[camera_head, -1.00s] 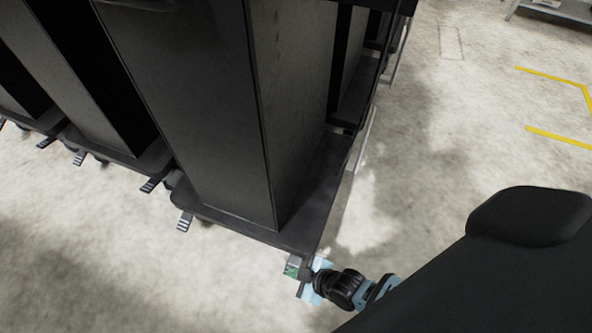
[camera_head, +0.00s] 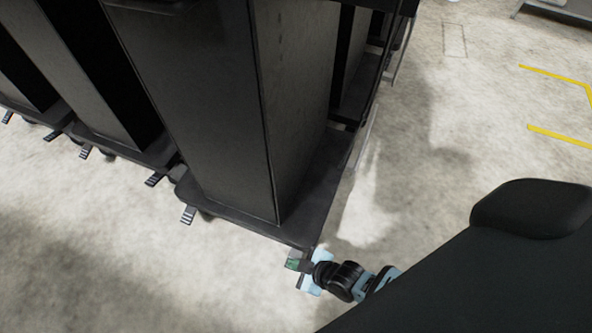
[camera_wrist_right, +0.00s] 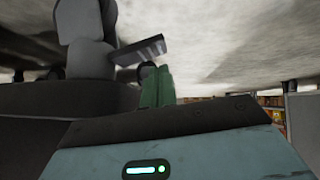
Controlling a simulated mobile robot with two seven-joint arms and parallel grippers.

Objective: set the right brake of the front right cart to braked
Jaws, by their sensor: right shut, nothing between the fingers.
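The front right cart (camera_head: 225,110) is a tall black cart on a flat black base, nearest me in the head view. Its left brake pedal (camera_head: 188,214) sticks out at the base's front left. My right gripper (camera_head: 293,264) is at the base's front right corner, its green fingers shut and empty. In the right wrist view a dark pedal with pale stripes (camera_wrist_right: 140,51), the right brake, lies just beyond the green fingertips (camera_wrist_right: 156,86). I cannot tell whether they touch. In the head view the gripper mostly hides this pedal. My left gripper is not in view.
More black carts (camera_head: 95,90) stand in a row to the left, with striped pedals at their bases. Open concrete floor (camera_head: 130,270) lies in front and to the right. Yellow floor lines (camera_head: 555,135) are at the far right.

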